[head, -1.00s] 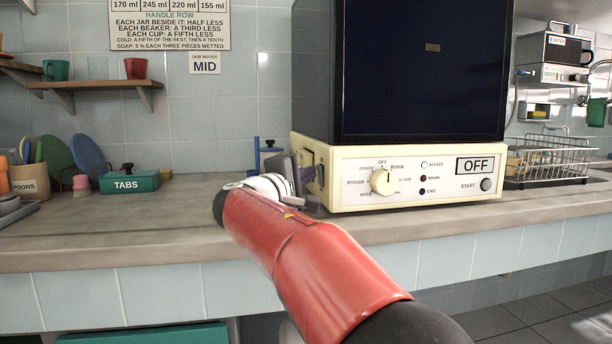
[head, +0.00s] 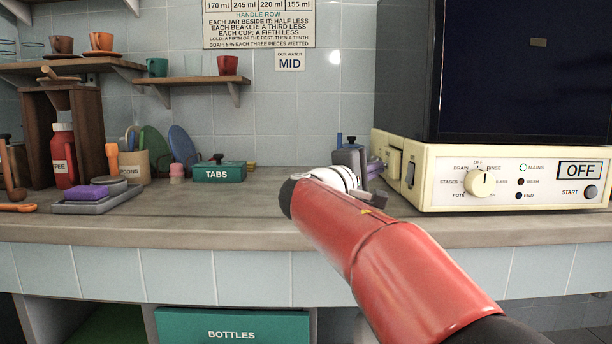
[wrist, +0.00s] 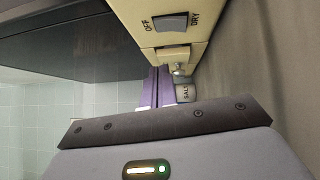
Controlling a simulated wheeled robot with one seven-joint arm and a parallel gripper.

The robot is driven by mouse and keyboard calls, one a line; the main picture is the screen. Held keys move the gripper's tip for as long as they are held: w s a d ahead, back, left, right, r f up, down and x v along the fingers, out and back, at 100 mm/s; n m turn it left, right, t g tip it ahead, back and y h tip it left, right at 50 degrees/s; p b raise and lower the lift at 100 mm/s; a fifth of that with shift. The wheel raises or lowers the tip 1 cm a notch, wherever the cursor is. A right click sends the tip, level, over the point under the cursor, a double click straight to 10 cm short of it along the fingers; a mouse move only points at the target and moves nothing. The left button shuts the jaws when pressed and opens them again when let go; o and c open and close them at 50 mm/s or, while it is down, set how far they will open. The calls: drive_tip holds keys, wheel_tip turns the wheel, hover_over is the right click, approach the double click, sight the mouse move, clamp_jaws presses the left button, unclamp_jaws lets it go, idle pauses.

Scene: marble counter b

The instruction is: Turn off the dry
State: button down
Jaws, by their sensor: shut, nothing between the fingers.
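The cream machine (head: 520,203) stands at the right of the head view, with a dial and a display reading OFF on its front. In the wrist view, a grey rocker switch (wrist: 171,22) sits on a cream panel between the words OFF and DRY. I cannot tell which way it is pressed. My gripper (head: 376,167) is beside the machine's left side, partly hidden behind my wrist. Its purple fingers (wrist: 158,72) are shut together and empty in the wrist view. Their tips are below the switch in that picture; contact with the panel is not clear.
A teal TABS box (head: 219,172) stands on the counter left of my arm. Farther left are a spoon pot (head: 134,167) and a tray (head: 95,204). Bare counter (head: 190,220) lies between.

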drive_tip(key=r+v, duration=0.3)
drive_tip(key=v, duration=1.5)
drive_tip(key=shift+s, duration=0.2)
drive_tip(key=shift+d+r, duration=0.1)
drive_tip(key=shift+d, duration=0.05)
drive_tip(key=s+d+f+m+g+y+p, duration=0.2)
drive_tip(key=s+d+f+g+y+p, duration=0.45)
drive_tip(key=d+f, duration=0.65)
drive_tip(key=s+f+m+y, duration=0.3)
drive_tip(key=s+f, duration=0.3)
drive_tip(key=s, duration=0.2)
drive_tip(key=s+f+m+g+y+p, duration=0.1)
drive_tip(key=s+f+m+y, duration=0.3)
drive_tip(key=s, duration=0.4)
drive_tip(key=shift+d+f+m+p, duration=0.3)
drive_tip(key=shift+d+f+m, duration=0.2)
drive_tip(key=shift+f, duration=0.4)
drive_tip(key=shift+s, duration=0.1)
